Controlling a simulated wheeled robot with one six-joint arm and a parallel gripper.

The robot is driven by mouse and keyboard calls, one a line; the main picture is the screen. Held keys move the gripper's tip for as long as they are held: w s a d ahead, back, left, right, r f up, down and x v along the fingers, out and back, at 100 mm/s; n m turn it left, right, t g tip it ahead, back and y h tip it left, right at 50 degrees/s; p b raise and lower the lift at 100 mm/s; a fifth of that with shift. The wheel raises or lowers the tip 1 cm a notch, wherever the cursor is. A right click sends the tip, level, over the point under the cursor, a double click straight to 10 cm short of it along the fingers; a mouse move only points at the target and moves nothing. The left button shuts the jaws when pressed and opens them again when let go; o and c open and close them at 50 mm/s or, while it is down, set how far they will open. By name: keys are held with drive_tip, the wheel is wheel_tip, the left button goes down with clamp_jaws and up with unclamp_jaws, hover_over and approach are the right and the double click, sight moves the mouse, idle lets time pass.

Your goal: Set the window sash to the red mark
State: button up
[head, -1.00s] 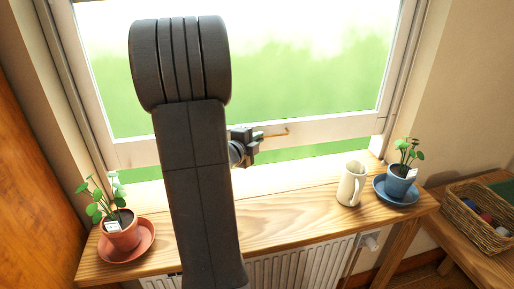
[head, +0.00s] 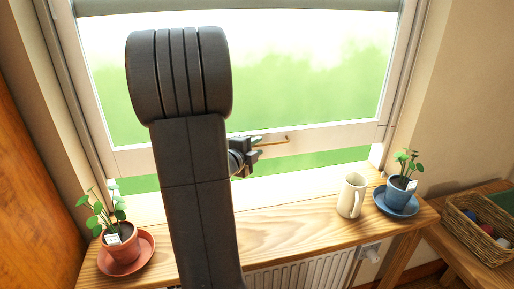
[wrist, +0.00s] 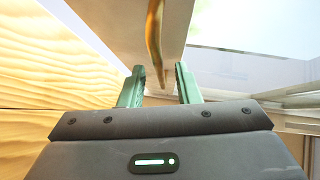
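The window sash (head: 330,137) is partly raised, with a strip of green outdoors showing under its pale bottom rail. A thin brass handle (head: 272,141) is on that rail. My gripper (head: 250,157) is at the rail by the handle's left part, partly hidden behind my arm. In the wrist view my gripper (wrist: 158,80) has its two green fingers apart. The brass handle (wrist: 154,40) runs down between them, with space visible on both sides. I cannot make out the red mark in either view.
On the wooden sill table (head: 285,222) stand a plant in a terracotta pot (head: 122,247) at left, a cream jug (head: 351,195) and a plant in a blue pot (head: 398,190) at right. A wicker basket (head: 470,232) is further right. A radiator (head: 310,270) is below.

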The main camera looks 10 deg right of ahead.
drive_tip(key=b+v, duration=0.1)
drive_tip(key=v, duration=1.2)
drive_tip(key=p+x, duration=0.1)
drive_tip(key=x, duration=1.2)
drive_tip(key=shift+w+d, duration=0.2)
drive_tip(key=shift+d, duration=0.05)
drive_tip(key=shift+f, duration=0.1)
